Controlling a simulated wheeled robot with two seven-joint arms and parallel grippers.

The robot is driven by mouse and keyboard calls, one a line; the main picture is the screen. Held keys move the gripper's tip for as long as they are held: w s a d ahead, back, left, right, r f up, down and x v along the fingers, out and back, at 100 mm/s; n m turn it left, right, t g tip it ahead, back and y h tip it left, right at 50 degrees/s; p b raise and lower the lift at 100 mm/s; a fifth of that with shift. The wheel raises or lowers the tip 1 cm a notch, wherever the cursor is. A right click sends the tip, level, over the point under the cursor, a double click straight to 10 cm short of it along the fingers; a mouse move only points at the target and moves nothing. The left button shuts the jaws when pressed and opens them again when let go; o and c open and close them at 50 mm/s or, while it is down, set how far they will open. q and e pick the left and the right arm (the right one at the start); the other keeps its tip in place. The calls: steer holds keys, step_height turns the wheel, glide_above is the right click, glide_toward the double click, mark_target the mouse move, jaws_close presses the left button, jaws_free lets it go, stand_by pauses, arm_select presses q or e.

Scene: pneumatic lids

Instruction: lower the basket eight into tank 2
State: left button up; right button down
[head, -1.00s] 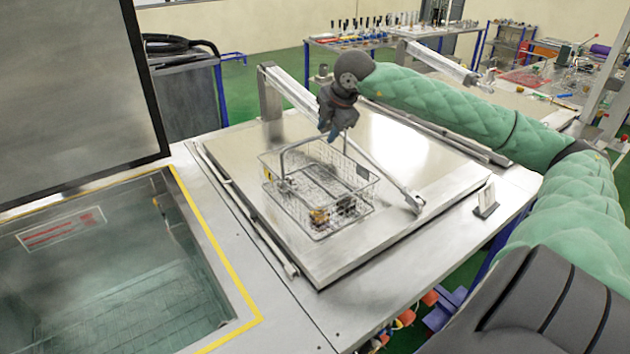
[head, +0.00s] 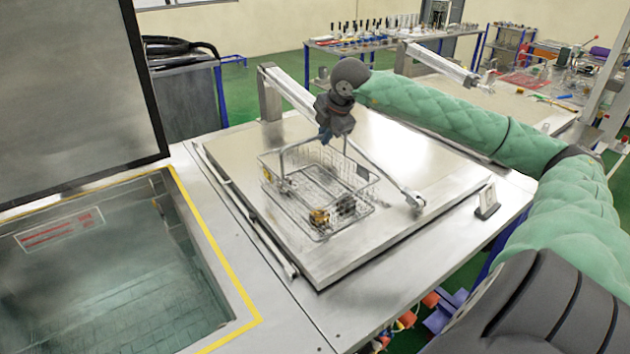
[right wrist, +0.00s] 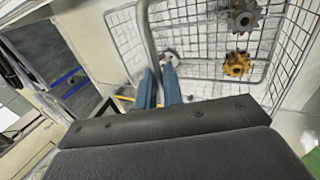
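A wire basket (head: 318,195) with a raised handle stands on the closed flat steel lid (head: 330,265). It holds a brass-coloured gear (right wrist: 237,64) and a dark gear (right wrist: 242,18). My right gripper (head: 327,140) is at the top of the handle. In the right wrist view its two blue fingers (right wrist: 159,88) are apart, with the handle tube between them. Whether they touch the tube is hard to see. An open tank (head: 110,270) with greenish liquid lies at the left. No tank number or basket number is legible. My left gripper is not in view.
A raised dark lid (head: 75,90) stands behind the open tank. A yellow-edged rim (head: 225,265) surrounds the opening. A lid arm (head: 385,175) runs diagonally behind the basket.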

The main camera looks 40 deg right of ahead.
steer(key=shift+w+r, duration=0.1)
steer(key=shift+r, duration=1.5)
stand_by(0.4)
